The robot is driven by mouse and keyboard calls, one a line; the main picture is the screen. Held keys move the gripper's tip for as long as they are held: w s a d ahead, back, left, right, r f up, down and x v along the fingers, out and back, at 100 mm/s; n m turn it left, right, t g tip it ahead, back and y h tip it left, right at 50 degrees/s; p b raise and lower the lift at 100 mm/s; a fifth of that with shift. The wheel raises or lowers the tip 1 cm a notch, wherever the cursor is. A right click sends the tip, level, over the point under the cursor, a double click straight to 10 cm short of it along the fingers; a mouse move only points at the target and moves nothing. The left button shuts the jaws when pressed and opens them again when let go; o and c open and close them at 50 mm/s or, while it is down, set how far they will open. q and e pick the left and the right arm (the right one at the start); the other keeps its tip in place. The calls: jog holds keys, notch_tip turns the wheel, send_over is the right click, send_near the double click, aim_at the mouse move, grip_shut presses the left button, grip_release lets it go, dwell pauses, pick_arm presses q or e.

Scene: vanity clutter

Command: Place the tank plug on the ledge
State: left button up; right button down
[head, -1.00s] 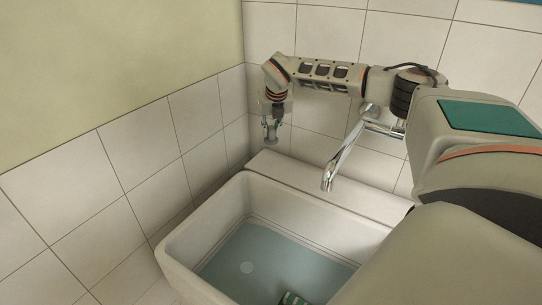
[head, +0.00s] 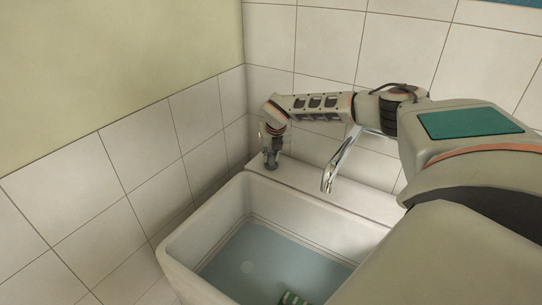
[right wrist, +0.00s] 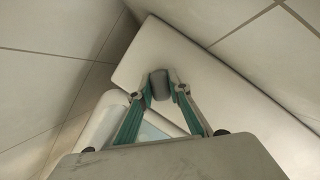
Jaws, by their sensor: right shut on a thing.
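The tank plug (right wrist: 159,84) is a small grey rounded piece between the fingertips of my right gripper (right wrist: 160,82) in the right wrist view. In the head view, my right gripper (head: 271,163) points down at the left end of the pale ledge (head: 325,191) behind the basin. The plug is too small to make out there. The ledge also shows in the right wrist view (right wrist: 205,75), beneath the plug. I cannot tell whether the plug touches it. My left gripper is not in view.
A chrome tap (head: 338,165) reaches over the basin, right of my gripper. Tiled walls close in behind and left.

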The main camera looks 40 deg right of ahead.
jog(key=shift+f, duration=0.15)
jog(key=c, duration=1.9)
grip_release()
jog(key=v, duration=1.2)
jog(key=shift+b, duration=0.4)
